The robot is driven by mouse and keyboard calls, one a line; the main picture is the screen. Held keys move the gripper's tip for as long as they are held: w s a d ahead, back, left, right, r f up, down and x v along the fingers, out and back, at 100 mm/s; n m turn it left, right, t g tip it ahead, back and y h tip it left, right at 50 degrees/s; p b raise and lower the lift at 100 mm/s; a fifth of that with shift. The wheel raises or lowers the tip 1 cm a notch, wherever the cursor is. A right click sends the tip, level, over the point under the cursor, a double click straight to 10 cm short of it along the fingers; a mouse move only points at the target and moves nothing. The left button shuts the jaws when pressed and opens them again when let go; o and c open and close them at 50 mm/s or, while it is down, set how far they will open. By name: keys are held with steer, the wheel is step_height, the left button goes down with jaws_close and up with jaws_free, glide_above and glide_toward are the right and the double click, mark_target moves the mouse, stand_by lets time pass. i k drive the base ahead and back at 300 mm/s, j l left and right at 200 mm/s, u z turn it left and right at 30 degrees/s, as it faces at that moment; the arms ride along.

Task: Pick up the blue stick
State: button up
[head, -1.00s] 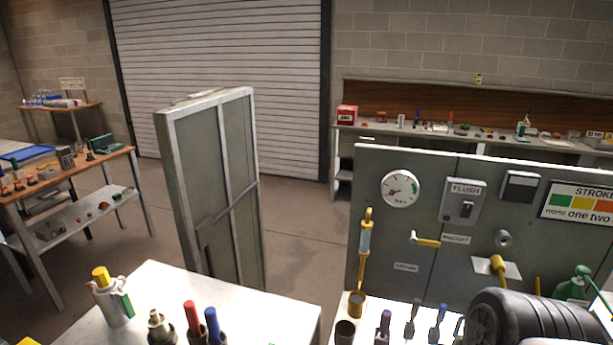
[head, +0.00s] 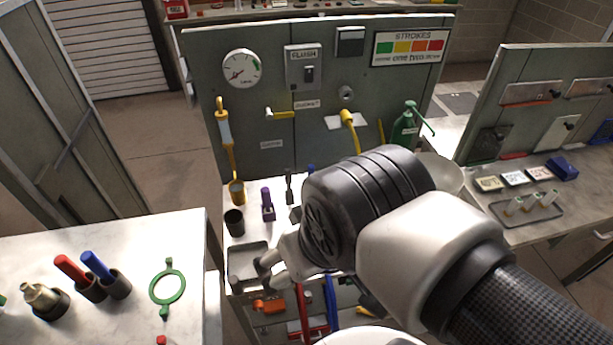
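The blue stick (head: 97,265) stands tilted in a dark round holder (head: 117,286) on the white table at left. A red stick (head: 72,268) stands in a similar holder just left of it. My gripper (head: 268,276) is over the front of the middle bench, right of the blue stick and well apart from it. Its dark fingertips point left, and my arm hides much of it. I cannot tell how far its fingers are apart, and I see nothing held in it.
The white table (head: 175,240) also bears a green ring (head: 168,289) and a brass fitting (head: 42,298). A gap separates it from the middle bench, which holds a black cup (head: 234,221), a purple item (head: 267,205) and a tray (head: 248,262). A grey panel (head: 270,110) stands behind.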

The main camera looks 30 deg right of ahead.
mark_target(310, 167)
steer(key=z, duration=1.8)
steer(key=i+j+z, duration=0.1)
steer(key=j+z, duration=0.15)
steer(key=i+j+z, duration=0.1)
steer(key=j+z, duration=0.15)
steer(key=j, duration=0.2)
